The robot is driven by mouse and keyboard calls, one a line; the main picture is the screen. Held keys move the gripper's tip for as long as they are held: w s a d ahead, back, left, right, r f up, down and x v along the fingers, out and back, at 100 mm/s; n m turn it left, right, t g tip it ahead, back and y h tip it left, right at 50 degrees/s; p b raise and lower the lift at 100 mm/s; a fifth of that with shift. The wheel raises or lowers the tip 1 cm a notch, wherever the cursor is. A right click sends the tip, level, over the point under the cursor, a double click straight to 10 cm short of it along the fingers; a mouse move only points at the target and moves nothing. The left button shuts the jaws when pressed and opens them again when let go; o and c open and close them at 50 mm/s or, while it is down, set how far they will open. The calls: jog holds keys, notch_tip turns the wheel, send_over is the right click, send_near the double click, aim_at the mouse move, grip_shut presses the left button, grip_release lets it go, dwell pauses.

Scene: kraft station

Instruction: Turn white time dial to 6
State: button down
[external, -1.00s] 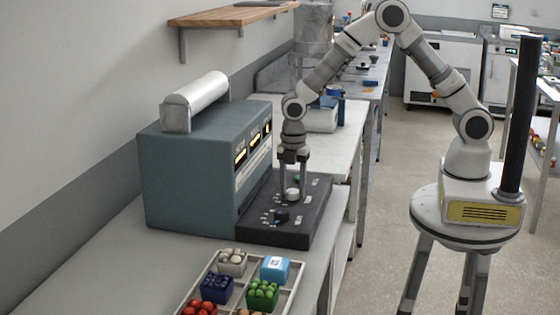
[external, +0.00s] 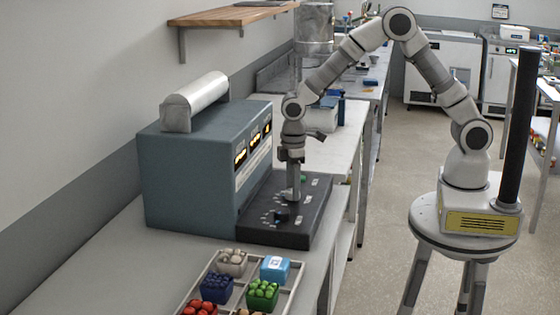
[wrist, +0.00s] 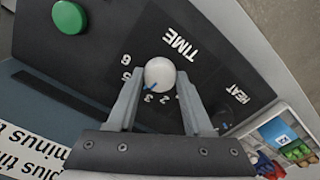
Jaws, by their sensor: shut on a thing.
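The white time dial (wrist: 160,74) sits on the dark control panel (wrist: 103,60), beside the word TIME. Its blue pointer mark points down and left in the wrist view, between the printed 3 and 5. The 6 is further round, at the upper left of the dial. My gripper (wrist: 161,76) has one finger on each side of the dial and is shut on it. In the external view my gripper (external: 293,197) points straight down at the panel, and its fingers mostly hide the dial.
A green button (wrist: 69,17) lies on the panel near the dial. A dark heat dial (external: 282,217) stands on the near side. The blue-grey machine body (external: 190,180) rises left of the panel. A divided tray (external: 293,303) with small filled containers sits in front.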

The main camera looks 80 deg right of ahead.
jog(key=m, duration=0.6)
jog(key=shift+m, duration=0.3)
jog(key=m, duration=0.6)
jog(key=shift+m, duration=0.3)
jog(key=shift+c, duration=1.6)
grip_release()
notch_tip(320, 180, up, 18)
jog(key=p, duration=0.1)
jog(key=shift+f, duration=0.25)
